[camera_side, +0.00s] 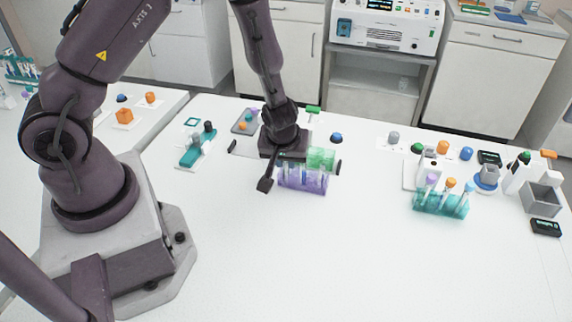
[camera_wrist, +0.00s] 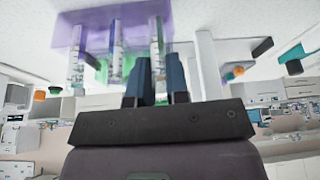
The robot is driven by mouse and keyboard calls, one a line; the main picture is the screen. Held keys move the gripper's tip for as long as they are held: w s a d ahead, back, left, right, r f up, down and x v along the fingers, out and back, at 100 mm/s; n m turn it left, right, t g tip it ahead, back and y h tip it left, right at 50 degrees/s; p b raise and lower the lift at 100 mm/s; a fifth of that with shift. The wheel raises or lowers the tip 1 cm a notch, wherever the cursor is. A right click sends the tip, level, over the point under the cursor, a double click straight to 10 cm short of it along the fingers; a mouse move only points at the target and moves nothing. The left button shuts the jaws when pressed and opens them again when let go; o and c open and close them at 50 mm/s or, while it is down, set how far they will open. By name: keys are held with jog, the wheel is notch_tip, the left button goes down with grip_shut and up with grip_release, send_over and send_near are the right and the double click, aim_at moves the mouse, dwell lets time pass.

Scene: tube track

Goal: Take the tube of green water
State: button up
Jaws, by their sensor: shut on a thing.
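My gripper (camera_side: 284,158) is low over the rack area in the middle of the table. In the wrist view its two dark fingers (camera_wrist: 158,72) are closed around a clear tube (camera_wrist: 156,42) with graduation marks. The purple rack (camera_side: 304,181) is right under my gripper and shows at the top of the wrist view (camera_wrist: 90,28). Other clear tubes (camera_wrist: 116,48) stand beside the held one. A green rack (camera_side: 321,158) is just behind the purple rack, partly hidden by my gripper.
A teal rack (camera_side: 440,204) with several capped tubes stands at the right. A grey open box (camera_side: 541,199) and bottles are at the far right. A teal holder (camera_side: 196,148) lies left of my gripper. The front of the table is clear.

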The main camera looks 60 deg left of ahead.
jog(key=shift+r, duration=0.2)
notch_tip(320, 180, up, 10)
jog(key=shift+f, duration=0.15)
dwell(0.4)
